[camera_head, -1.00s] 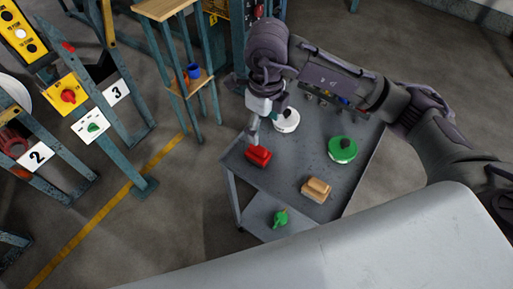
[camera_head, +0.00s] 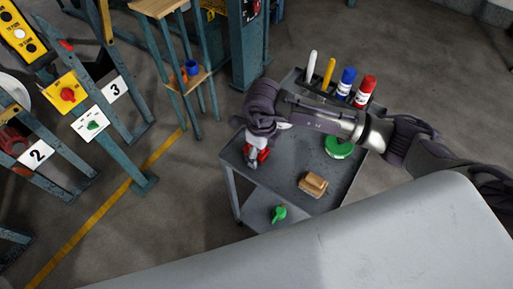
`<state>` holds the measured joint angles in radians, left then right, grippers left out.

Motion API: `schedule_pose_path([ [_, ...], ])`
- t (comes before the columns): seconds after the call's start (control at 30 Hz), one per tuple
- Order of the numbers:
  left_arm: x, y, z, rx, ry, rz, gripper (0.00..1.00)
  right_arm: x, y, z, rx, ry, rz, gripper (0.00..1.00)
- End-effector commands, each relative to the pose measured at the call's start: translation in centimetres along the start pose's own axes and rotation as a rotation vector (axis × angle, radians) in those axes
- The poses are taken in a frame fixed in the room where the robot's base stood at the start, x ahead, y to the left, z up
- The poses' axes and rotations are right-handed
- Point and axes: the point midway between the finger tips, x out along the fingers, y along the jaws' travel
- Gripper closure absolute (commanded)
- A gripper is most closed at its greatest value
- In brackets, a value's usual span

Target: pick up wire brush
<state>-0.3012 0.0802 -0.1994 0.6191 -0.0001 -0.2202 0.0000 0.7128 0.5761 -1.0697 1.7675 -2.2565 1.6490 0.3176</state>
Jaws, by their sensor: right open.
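A tan block-shaped thing (camera_head: 313,184), which looks like the wire brush, lies on the grey cart top (camera_head: 285,178) near its front right; its bristles cannot be made out. My right gripper (camera_head: 252,163) is open and points down at the left side of the cart top, beside a red object (camera_head: 264,155) that it and my wrist partly hide. Whether it touches the red object I cannot tell. The gripper is left of the tan block and apart from it. My left gripper is not in view.
A green round thing (camera_head: 338,148) sits at the right, partly under my forearm. A green object (camera_head: 279,213) lies on the lower shelf. Stands fill the left.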

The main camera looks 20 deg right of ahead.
Motion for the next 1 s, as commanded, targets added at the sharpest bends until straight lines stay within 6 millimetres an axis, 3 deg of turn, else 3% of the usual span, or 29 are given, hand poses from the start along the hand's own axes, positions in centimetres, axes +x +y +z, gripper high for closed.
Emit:
schedule_pose_path([
  [0.23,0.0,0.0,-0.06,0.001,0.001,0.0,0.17,0.25,-0.01,0.01,-0.001,0.0,-0.001,0.23],
  [0.63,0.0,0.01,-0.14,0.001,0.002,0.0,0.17,0.2,-0.02,0.01,0.0,-0.001,0.0,0.9],
  [1.0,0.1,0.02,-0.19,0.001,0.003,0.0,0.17,-0.33,-0.03,0.09,-0.001,-0.003,0.0,0.92],
])
